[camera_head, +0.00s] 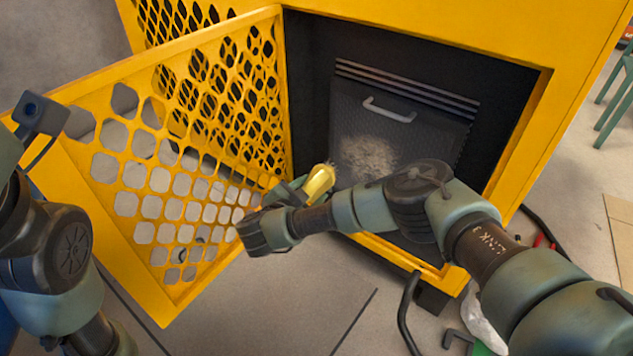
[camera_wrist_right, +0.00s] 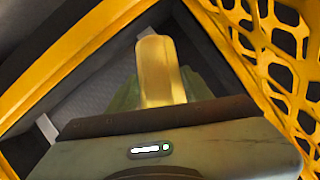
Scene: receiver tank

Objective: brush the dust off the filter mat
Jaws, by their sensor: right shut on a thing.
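The dark filter mat (camera_head: 435,128) stands inside the open yellow cabinet, with a pale handle (camera_head: 389,110) near its top. A patch of grey-beige dust (camera_head: 367,157) lies on its middle; my right arm hides part of the mat below. My right gripper (camera_head: 308,188) is shut on a yellow brush (camera_head: 321,181), left of the dust and apart from the mat. The right wrist view shows the brush (camera_wrist_right: 161,70) between the fingers of this gripper (camera_wrist_right: 162,92); its bristles cannot be made out. My left arm shows at the left, but its gripper fingers do not.
The yellow perforated door (camera_head: 105,210) stands open to the left, close to my right gripper. The cabinet's yellow frame (camera_head: 520,150) borders the opening on the right. Dark cables (camera_head: 408,310) lie on the floor in front. Green chair legs (camera_head: 615,100) stand at far right.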

